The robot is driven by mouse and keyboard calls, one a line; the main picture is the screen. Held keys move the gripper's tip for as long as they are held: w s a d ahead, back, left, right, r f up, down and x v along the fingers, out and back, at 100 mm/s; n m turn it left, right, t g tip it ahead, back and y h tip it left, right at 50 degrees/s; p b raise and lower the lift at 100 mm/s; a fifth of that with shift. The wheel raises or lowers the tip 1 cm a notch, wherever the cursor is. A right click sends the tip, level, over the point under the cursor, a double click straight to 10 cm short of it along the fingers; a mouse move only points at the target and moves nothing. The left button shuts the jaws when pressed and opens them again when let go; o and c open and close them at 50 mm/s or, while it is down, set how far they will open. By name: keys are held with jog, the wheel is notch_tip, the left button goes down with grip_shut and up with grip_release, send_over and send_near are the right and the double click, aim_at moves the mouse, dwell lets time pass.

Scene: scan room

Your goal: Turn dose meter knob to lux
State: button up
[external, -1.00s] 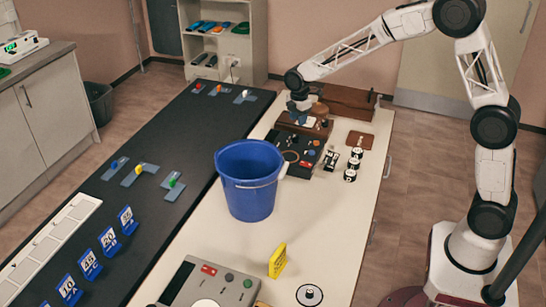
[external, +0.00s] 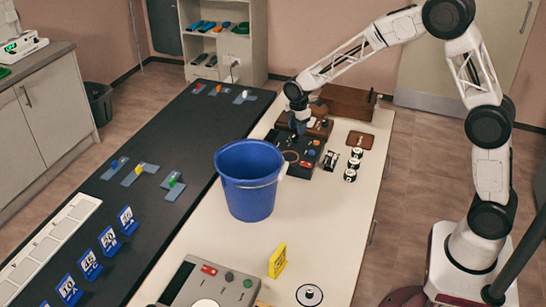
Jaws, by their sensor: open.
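My gripper (external: 299,127) is at the far end of the white table, pointing down over a dark panel device (external: 290,157) with several small knobs and buttons. Its jaws are open, and I cannot tell whether they touch anything. A grey device (external: 232,292) with a red label, a dark screen and knobs lies at the front of the table. I cannot read which device is the dose meter, and any lux marking is too small to read.
A blue bucket (external: 249,190) stands on the table in front of the dark panel. Several black-and-white cylinders (external: 354,164) stand right of it. A yellow sign (external: 277,261) stands near the front. A brown wooden box (external: 348,102) is behind my gripper.

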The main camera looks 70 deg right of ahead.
aim_at(295, 138)
jog(key=shift+f, duration=1.75)
grip_shut()
